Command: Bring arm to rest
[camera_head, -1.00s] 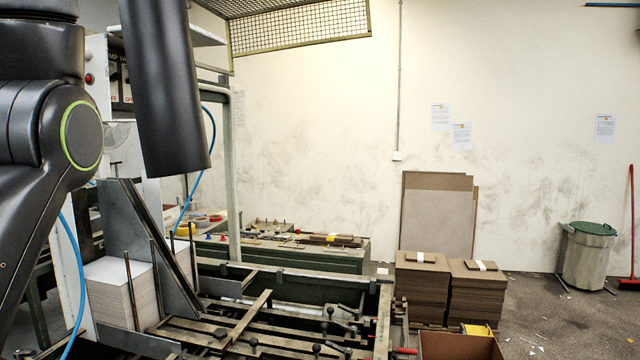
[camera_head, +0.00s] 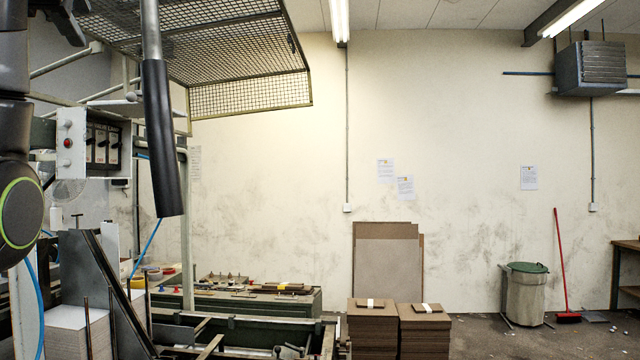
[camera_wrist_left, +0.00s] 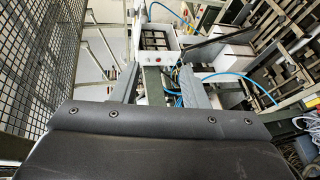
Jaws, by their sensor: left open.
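My left gripper (camera_head: 62,14) shows at the top left of the head view, raised high and partly cut off by the frame edge. Its dark jaws are open, with nothing seen between them. In the left wrist view its two grey fingers (camera_wrist_left: 158,86) stand apart beyond the dark wrist housing, with machine parts in the background. My left arm's dark joint with a green ring (camera_head: 18,212) is at the left edge of the head view. My right gripper is not in view.
The feeder's control box (camera_head: 92,143) and mesh guard (camera_head: 250,97) stand close to the left arm. A board stack (camera_head: 78,332) sits in the feeder. Brown board stacks (camera_head: 372,332) and a bin (camera_head: 527,298) stand farther right. The air before the wall is free.

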